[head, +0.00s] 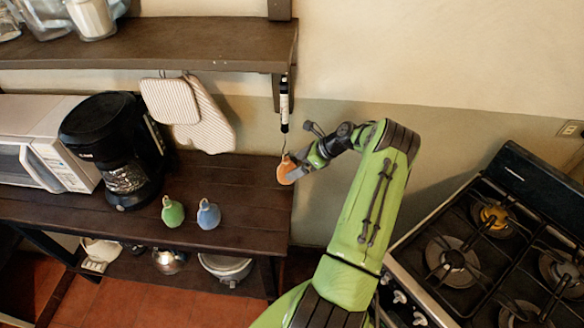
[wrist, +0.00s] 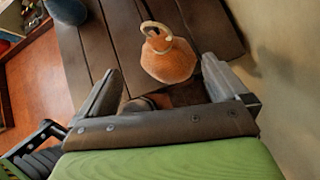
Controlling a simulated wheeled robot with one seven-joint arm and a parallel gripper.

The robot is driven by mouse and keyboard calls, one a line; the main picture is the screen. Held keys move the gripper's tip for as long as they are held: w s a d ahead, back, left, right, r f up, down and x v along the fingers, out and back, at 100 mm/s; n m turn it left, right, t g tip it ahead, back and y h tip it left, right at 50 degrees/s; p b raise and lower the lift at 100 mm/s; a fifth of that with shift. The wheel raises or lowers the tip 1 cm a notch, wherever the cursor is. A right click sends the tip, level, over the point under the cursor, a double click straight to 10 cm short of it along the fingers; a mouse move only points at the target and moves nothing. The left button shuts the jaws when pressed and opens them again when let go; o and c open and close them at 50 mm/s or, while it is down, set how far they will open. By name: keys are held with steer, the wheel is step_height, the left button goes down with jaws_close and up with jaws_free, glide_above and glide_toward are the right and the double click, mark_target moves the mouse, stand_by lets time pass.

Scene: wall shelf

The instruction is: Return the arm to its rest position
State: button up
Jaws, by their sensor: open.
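My gripper (wrist: 165,90) is open, with its two fingers apart at the lower part of the wrist view. An orange bell-shaped object (wrist: 168,60) with a ring on top stands upright on the wooden table just beyond the fingertips, with no finger closed on it. In the head view the orange object (head: 286,170) shows at the table's right end, partly hidden by my gripper (head: 297,163). My green arm (head: 372,205) reaches up and bends left towards the table.
A green object (head: 172,212) and a blue one (head: 208,214) stand on the table (head: 250,195). A black coffee maker (head: 115,150) and a microwave (head: 40,140) are further left. A shelf (head: 150,45) hangs above. A stove (head: 480,250) stands at the right.

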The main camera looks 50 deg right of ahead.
steer(key=v, duration=1.2)
steer(key=shift+s+r, duration=0.2)
